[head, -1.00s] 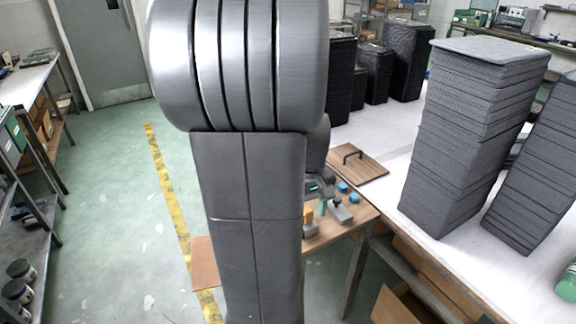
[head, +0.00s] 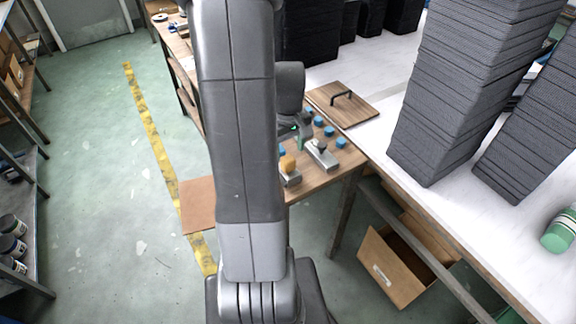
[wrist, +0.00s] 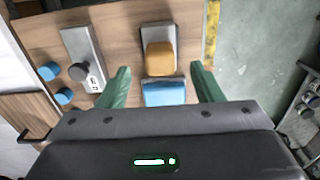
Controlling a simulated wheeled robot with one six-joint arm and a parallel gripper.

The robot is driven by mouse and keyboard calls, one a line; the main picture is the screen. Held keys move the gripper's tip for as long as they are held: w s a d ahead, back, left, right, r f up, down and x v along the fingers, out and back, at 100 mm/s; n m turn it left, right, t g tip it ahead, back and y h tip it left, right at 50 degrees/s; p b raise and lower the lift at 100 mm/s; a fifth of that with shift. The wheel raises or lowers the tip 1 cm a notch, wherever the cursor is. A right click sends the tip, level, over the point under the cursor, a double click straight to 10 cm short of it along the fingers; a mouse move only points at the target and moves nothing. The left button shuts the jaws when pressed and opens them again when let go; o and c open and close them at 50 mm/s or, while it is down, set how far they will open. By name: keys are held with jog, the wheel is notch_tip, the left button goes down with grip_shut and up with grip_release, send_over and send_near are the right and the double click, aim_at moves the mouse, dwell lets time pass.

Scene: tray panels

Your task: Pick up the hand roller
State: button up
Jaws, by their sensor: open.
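My gripper (wrist: 160,68) is open, with its two green fingers apart, pointing at the wooden table top (wrist: 118,30). In the wrist view, between and just beyond the fingers, lies a grey block with a rounded orange part (wrist: 160,58); a blue block (wrist: 165,92) sits on the near side of it. I cannot tell for sure whether the orange-topped piece is the hand roller. It also shows in the head view as an orange knob (head: 287,164). A second grey block with a black knob (wrist: 78,71) lies to the left. Nothing is held.
Several small blue blocks lie around, one at the left (wrist: 48,70). A wooden board with a black handle (head: 342,103) lies behind. Tall stacks of dark panels (head: 455,85) stand on the white bench at right. An open box (head: 395,272) is below.

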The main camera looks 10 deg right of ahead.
aim_at(288, 158)
jog(key=shift+w+f, duration=0.2)
jog(key=shift+f, duration=2.35)
jog(key=c, duration=1.2)
